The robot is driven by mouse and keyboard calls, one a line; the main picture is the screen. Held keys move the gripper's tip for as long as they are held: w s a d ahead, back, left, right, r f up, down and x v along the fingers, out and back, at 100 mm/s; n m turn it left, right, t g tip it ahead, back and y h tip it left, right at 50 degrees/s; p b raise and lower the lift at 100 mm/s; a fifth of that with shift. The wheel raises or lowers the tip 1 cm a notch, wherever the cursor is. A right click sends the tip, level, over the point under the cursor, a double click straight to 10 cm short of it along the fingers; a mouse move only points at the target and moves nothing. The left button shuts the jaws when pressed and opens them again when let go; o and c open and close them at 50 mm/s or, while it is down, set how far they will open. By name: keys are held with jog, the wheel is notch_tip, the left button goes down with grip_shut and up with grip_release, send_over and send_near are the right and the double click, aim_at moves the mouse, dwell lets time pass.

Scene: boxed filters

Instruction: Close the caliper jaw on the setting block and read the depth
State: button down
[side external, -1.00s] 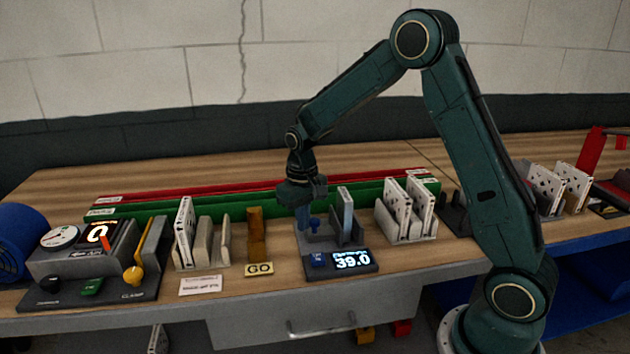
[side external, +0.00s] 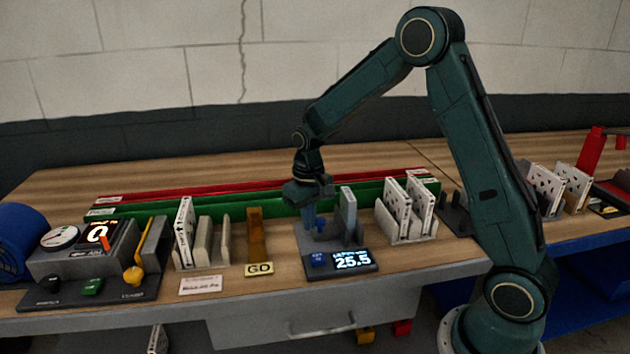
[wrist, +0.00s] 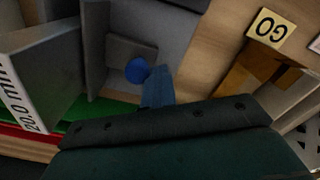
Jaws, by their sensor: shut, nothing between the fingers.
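The caliper (side external: 337,236) is a grey fixture with a lit display (side external: 352,260) reading 25.5. The setting block is a pale upright slab (side external: 348,210) at its right side; the wrist view shows a slab marked 20.0 mm (wrist: 28,85). A small blue knob (side external: 320,225) sits on the caliper's sliding part; it also shows in the wrist view (wrist: 137,71). My gripper (side external: 309,222) points down, shut and empty, at the left of the knob. Its blue fingertip (wrist: 158,88) is right beside the knob; contact is unclear.
A GO plate (side external: 259,269) with a brass-coloured block (side external: 256,232) stands left of the caliper. A rack of perforated panels (side external: 408,208) stands close on the right. Green and red strips (side external: 150,208) run behind. A gauge station (side external: 85,265) is at far left.

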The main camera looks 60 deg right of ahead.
jog(key=shift+s+d, duration=0.3)
dwell(0.9)
jog(key=shift+w+a, duration=0.2)
jog(key=shift+w+a, duration=0.2)
jog(key=shift+a, duration=0.05)
jog(key=shift+w+a, duration=0.1)
dwell(0.4)
jog(key=shift+r, duration=0.1)
notch_tip(320, 180, up, 7)
dwell(1.1)
